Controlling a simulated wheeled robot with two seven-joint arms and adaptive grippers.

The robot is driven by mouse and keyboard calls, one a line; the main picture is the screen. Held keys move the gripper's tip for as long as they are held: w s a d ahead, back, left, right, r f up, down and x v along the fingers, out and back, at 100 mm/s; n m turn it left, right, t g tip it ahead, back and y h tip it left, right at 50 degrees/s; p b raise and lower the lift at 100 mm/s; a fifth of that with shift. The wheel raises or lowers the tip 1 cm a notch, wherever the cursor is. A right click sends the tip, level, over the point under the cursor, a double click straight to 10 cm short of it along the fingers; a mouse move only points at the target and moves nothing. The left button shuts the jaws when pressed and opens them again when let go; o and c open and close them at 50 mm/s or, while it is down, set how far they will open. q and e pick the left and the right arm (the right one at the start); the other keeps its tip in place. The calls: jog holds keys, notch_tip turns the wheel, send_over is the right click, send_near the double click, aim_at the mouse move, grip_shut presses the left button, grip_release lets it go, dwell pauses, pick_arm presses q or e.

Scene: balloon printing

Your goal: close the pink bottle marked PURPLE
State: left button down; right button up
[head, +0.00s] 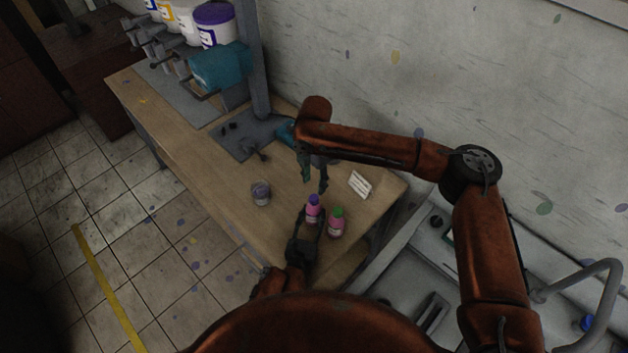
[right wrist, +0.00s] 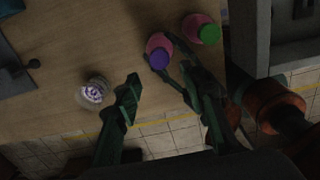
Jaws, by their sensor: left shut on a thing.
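The pink bottle with the purple cap (head: 313,212) stands upright on the wooden table. Its purple cap (right wrist: 160,59) sits on top; I cannot tell how tight it is, and its label is too small to read. My left gripper (head: 309,221) is shut on this bottle from the near side. My right gripper (head: 314,184) hangs just behind and above the cap in the head view. In the right wrist view its two fingers (right wrist: 162,80) are spread with nothing between them, and the cap lies just beyond the tips.
A second pink bottle with a green cap (head: 336,223) stands close at the right. A clear jar with purple contents (head: 261,193) is at the left. A grey mat (head: 238,140) and printing stand (head: 258,70) are farther back.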

aim_at(314, 198)
pick_arm(q)
jog(key=shift+f, duration=0.1)
pick_arm(e)
jog(key=shift+f, duration=0.1)
jog(key=shift+f, duration=3.9)
grip_shut()
